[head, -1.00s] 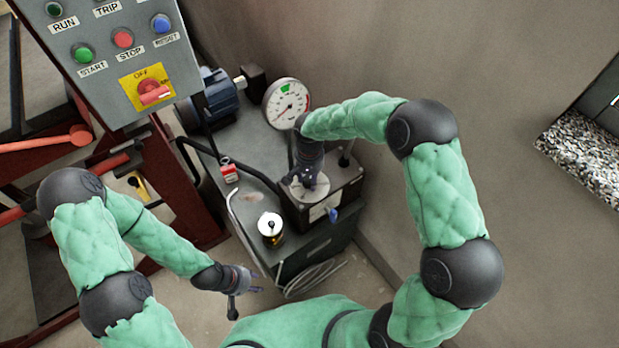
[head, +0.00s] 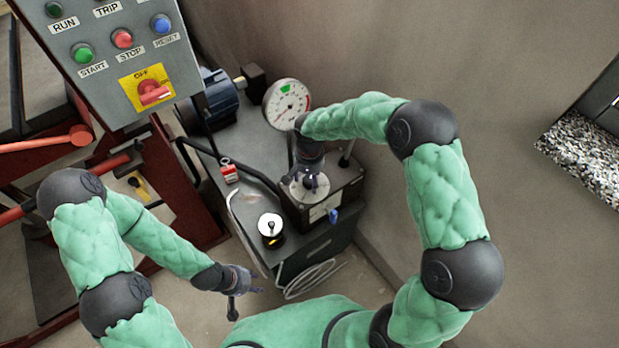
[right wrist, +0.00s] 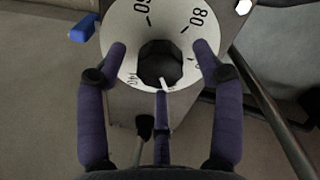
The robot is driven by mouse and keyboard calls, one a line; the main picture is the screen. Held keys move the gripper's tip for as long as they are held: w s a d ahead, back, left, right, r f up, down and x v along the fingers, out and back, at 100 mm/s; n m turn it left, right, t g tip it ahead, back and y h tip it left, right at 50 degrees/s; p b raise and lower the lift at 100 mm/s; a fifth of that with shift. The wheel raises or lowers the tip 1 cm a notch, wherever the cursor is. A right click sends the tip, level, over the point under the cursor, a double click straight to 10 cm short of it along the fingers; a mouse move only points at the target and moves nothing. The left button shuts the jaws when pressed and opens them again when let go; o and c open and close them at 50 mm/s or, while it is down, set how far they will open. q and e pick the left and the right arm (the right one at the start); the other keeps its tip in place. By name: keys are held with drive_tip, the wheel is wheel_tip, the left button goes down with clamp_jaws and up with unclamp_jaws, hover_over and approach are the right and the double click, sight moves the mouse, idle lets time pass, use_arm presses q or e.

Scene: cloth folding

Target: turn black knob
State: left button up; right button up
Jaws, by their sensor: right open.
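The black knob (right wrist: 158,65) is a faceted knob with a white pointer, at the centre of a white numbered dial (right wrist: 125,20) in the right wrist view. The pointer aims toward the bottom of that picture. My right gripper (right wrist: 159,60) is open, with a finger on each side of the knob and a third finger below it. I cannot tell whether the fingers touch it. In the head view my right gripper (head: 309,183) is over the dial on the dark box, hiding the knob. My left gripper (head: 245,282) hangs apart from the machine, fingers spread and empty.
A round gauge (head: 287,103) stands behind the dark box (head: 335,201). A black-and-white canister (head: 271,228) and red padlock (head: 229,171) are to its left. A button panel (head: 115,55) stands at upper left. A blue lever (right wrist: 84,28) is beside the dial.

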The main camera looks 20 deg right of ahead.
sight(310, 180)
wheel_tip(310, 180, up, 12)
drive_tip(key=shift+f, duration=0.15)
idle(0.3)
idle(0.4)
